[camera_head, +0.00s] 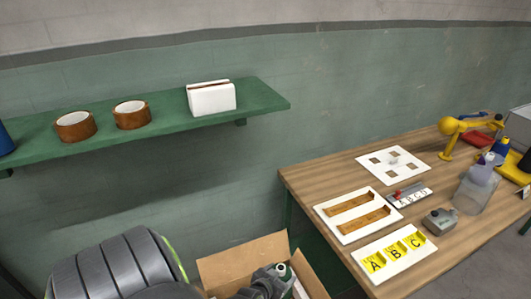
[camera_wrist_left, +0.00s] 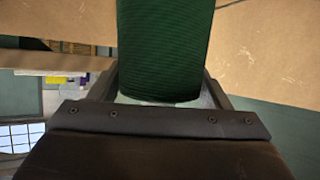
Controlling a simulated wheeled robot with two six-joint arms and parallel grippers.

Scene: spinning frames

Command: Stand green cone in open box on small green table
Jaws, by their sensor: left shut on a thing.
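A green cone (camera_wrist_left: 165,45) of wound yarn is between the two fingers of my left gripper (camera_wrist_left: 163,88) in the left wrist view. In the head view my left gripper (camera_head: 275,277) is at the bottom edge, over the open cardboard box (camera_head: 240,262). Cardboard (camera_wrist_left: 265,50) lies behind the cone in the wrist view. The cone's base and the box floor are hidden. I cannot tell whether the cone touches the box. The small green table is not clearly visible. My right gripper is out of view.
A wooden workbench (camera_head: 310,180) with boards and tools stands right of the box. A green wall shelf (camera_head: 170,125) holds two brown tape rolls (camera_head: 75,126) and a white holder (camera_head: 211,98). The box's raised flaps surround my gripper closely.

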